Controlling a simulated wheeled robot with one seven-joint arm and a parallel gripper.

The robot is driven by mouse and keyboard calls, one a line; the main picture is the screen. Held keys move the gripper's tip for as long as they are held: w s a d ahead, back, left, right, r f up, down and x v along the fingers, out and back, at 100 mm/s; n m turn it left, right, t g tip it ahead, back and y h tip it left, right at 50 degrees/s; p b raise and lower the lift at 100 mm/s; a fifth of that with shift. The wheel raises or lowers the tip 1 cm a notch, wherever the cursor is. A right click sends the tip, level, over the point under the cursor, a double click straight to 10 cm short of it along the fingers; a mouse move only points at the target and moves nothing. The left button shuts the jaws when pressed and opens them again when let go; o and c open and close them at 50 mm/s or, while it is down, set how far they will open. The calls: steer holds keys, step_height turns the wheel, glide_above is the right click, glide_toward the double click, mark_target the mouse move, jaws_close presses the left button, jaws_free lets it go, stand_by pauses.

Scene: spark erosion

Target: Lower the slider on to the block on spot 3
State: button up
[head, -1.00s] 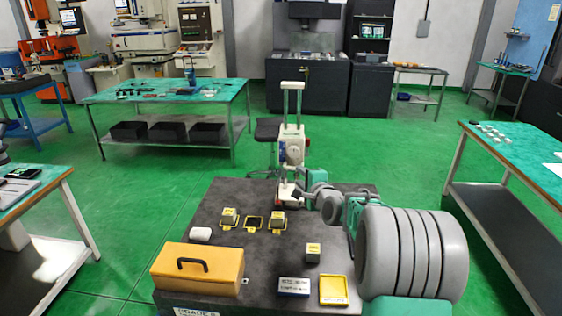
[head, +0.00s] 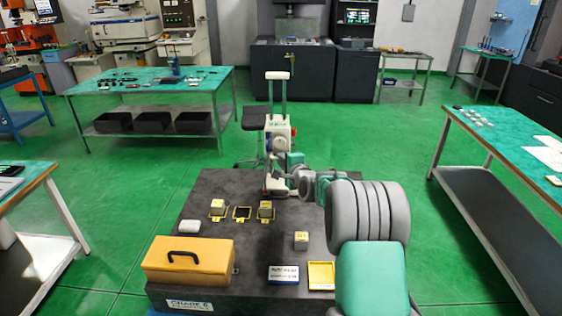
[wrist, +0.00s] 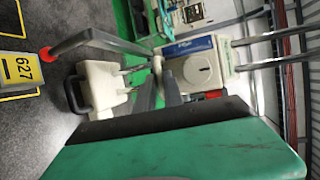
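The height gauge stands at the back of the dark plate. Its pale slider (head: 277,137) sits partway up two columns and shows in the wrist view (wrist: 203,70), which is turned sideways. An arm with a red ball tip (wrist: 45,53) reaches from the slider towards a block marked 627 (wrist: 20,70) on a yellow-outlined spot. In the head view, blocks stand on the left spot (head: 217,206) and right spot (head: 265,209); the middle spot (head: 242,214) is bare. My gripper (wrist: 160,80) is close to the slider; whether its fingers hold anything is unclear.
An orange case (head: 188,262), a white roll (head: 175,227), a loose block (head: 301,240), a labelled box (head: 283,275) and a yellow tray (head: 321,275) lie on the plate's front half. Green-topped benches (head: 150,85) stand around. The plate between the spots and the loose block is clear.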

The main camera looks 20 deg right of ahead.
jaws_close()
step_height(320, 180, down, 6)
steer(key=b, duration=0.6)
steer(key=shift+s, duration=0.1)
steer(key=shift+o, duration=2.4)
jaws_free()
steer(key=shift+r, duration=0.1)
